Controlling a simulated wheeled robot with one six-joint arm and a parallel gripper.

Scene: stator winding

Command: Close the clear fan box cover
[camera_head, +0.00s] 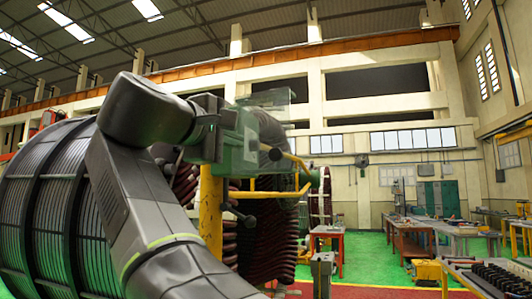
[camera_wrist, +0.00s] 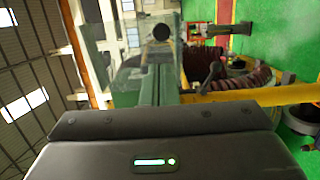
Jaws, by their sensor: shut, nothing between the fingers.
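The clear fan box cover (camera_head: 268,97) is a see-through greenish panel at the upper edge of the green fan box (camera_head: 238,140) in the head view. Its exact angle is hard to tell. My gripper (camera_head: 208,138) is right against or just in front of the box's left side; whether it touches is unclear. In the wrist view the dark gripper body (camera_wrist: 160,150) fills the bottom, its fingers not clearly seen. The green box (camera_wrist: 140,98) lies just beyond it, with clear panels around it. My gripper is shut and holds nothing.
A yellow post and pipe frame (camera_head: 211,210) stands below and right of the box. Big dark red coils (camera_head: 265,235) stand behind it, and a large ribbed grey cylinder (camera_head: 40,215) is at left. Work tables (camera_head: 430,228) stand at right, with green floor between.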

